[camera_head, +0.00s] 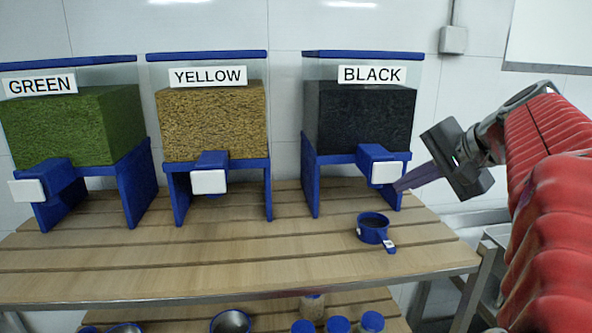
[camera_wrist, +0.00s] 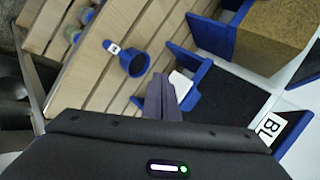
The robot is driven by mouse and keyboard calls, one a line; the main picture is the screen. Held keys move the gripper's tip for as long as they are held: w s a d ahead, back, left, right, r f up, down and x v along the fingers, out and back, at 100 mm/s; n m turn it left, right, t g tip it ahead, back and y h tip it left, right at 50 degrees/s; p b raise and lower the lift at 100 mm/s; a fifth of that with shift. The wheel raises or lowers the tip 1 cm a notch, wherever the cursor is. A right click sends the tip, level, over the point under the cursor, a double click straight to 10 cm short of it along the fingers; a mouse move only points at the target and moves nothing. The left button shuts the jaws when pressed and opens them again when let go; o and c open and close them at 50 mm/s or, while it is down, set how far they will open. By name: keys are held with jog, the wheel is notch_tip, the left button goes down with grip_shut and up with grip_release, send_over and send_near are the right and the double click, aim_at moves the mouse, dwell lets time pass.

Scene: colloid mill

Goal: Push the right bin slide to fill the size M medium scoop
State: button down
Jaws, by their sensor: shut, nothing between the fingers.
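The right bin, labelled BLACK (camera_head: 360,118), holds dark material in a clear box on a blue stand. Its slide (camera_head: 386,173) has a white front plate on a blue housing; the plate also shows in the wrist view (camera_wrist: 180,85). A blue scoop (camera_head: 372,230) stands upright on the table below and in front of this slide, handle toward the front right; it also shows in the wrist view (camera_wrist: 131,61). Its inside looks dark; I cannot tell whether it holds anything. My gripper (camera_head: 400,186) is shut and empty, its fingertips close beside the white plate; contact is unclear.
The YELLOW bin (camera_head: 212,120) stands in the middle and the GREEN bin (camera_head: 75,125) at the left, each with a slide. The slatted wooden table (camera_head: 250,270) is clear in front. A lower shelf holds several cups and lidded containers.

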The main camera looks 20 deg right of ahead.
aim_at(387, 173)
jog(key=shift+s+a, duration=0.2)
jog(key=shift+s, duration=0.4)
jog(key=shift+s+a, duration=0.15)
jog(key=shift+s, duration=0.4)
dwell(1.7)
jog(key=s, duration=0.1)
jog(key=s+a, duration=0.1)
jog(key=s, duration=0.1)
jog(key=shift+s, duration=0.3)
jog(key=shift+w, duration=0.1)
jog(key=w+d, duration=0.2)
jog(key=w, duration=0.6)
jog(key=shift+w+d, duration=0.15)
jog(key=shift+d, duration=0.05)
jog(key=shift+w, duration=0.15)
dwell(2.1)
jog(key=shift+w+d, duration=0.15)
jog(key=shift+w, duration=0.1)
